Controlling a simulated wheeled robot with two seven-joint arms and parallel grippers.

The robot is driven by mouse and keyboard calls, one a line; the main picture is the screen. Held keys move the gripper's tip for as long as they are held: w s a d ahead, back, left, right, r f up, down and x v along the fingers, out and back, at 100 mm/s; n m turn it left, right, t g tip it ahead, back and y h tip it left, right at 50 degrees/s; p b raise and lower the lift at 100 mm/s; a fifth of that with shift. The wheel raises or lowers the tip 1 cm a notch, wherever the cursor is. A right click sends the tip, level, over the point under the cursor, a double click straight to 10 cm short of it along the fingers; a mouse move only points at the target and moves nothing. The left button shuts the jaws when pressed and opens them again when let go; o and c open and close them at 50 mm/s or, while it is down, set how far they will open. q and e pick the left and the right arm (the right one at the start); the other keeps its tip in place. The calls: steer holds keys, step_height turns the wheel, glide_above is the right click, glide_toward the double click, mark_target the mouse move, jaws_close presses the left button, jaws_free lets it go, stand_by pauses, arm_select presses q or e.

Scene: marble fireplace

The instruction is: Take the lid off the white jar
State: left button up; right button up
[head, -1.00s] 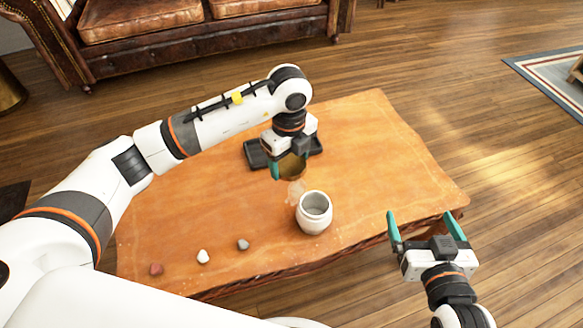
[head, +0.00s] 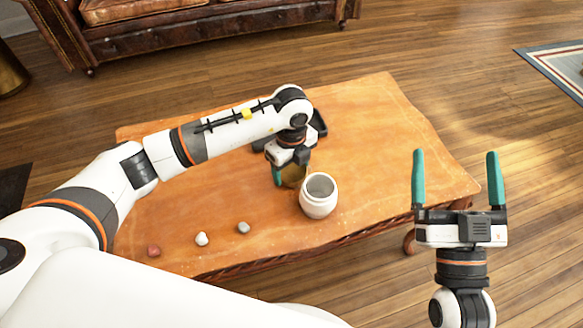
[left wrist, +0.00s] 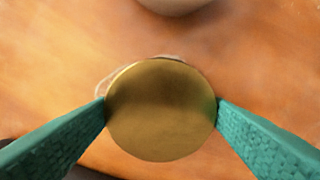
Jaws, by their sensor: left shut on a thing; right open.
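The white jar (head: 318,205) stands upright on the orange wooden table, its mouth open and its grey inside visible. A part of it also shows at the top of the left wrist view (left wrist: 176,4). My left gripper (head: 291,178) is shut on a round gold-brown lid (head: 293,177), just left of and behind the jar. In the left wrist view the lid (left wrist: 160,110) sits between the two green fingers, apart from the jar. I cannot tell whether it touches the table. My right gripper (head: 456,180) is open and empty, right of the table's front edge.
Three small stones, red (head: 153,250), white (head: 202,239) and grey (head: 243,227), lie at the front left. The table's right part (head: 400,150) is clear. A brown leather sofa (head: 200,35) stands behind.

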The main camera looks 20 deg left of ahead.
arm_select(q)
steer(key=shift+f, duration=0.1)
arm_select(e)
steer(key=shift+s+r, duration=0.1)
steer(key=shift+r, duration=0.05)
arm_select(q)
steer(key=shift+f, duration=0.15)
steer(key=o, duration=1.1)
arm_select(e)
steer(key=shift+s+r, duration=0.1)
steer(key=shift+r, duration=0.1)
